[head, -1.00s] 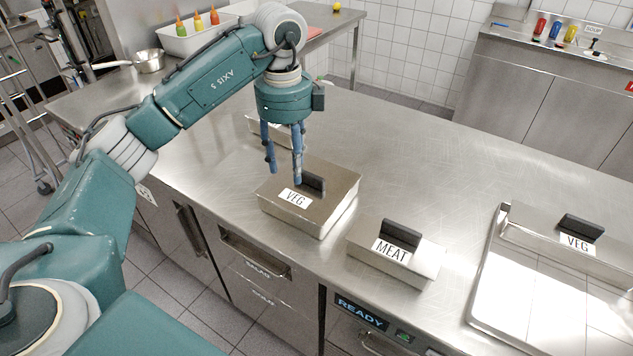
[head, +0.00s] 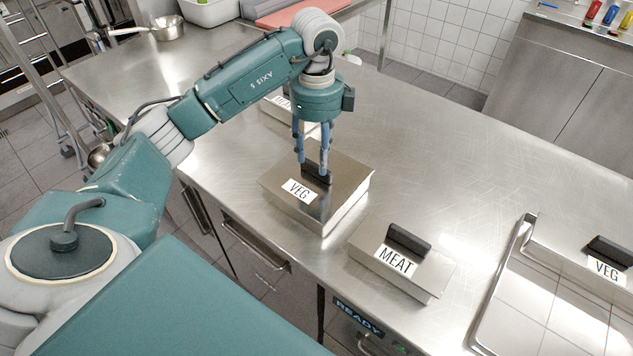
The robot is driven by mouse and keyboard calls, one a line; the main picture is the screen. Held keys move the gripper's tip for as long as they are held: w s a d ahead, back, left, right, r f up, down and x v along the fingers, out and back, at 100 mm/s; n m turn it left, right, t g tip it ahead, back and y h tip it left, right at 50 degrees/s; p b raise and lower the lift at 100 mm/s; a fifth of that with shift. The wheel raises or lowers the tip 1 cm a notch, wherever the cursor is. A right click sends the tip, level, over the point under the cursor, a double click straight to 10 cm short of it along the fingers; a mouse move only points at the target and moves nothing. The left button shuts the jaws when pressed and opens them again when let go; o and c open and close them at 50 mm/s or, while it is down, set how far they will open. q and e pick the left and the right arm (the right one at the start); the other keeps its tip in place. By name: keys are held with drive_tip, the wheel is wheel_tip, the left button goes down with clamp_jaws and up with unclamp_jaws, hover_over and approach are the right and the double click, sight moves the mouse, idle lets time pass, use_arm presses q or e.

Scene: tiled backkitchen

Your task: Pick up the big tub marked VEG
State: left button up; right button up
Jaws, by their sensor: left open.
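A big steel tub marked VEG (head: 340,203) stands on the steel counter, with a black handle (head: 313,174) on its lid. My left gripper (head: 312,167) points down over this lid. Its blue fingers are open, with their tips at the handle. Whether they touch it I cannot tell. Another tub marked VEG (head: 568,246) is at the right edge, partly cut off, at a metal tray. My right gripper is not in view.
A smaller tub marked MEAT (head: 432,277) stands just right of the big one. A tub behind my left gripper (head: 273,112) is partly hidden. The shiny tray (head: 484,300) lies at the right. The counter (head: 430,150) behind the tubs is clear.

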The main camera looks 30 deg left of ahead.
sight(315, 166)
use_arm(q)
drive_tip(key=f, duration=0.1)
drive_tip(key=f+p, duration=0.1)
drive_tip(key=f, duration=0.2)
drive_tip(key=shift+s+a, duration=0.2)
drive_tip(key=shift+s, duration=0.1)
drive_tip(key=shift+w+f, duration=0.1)
drive_tip(key=shift+c, duration=0.8)
clamp_jaws()
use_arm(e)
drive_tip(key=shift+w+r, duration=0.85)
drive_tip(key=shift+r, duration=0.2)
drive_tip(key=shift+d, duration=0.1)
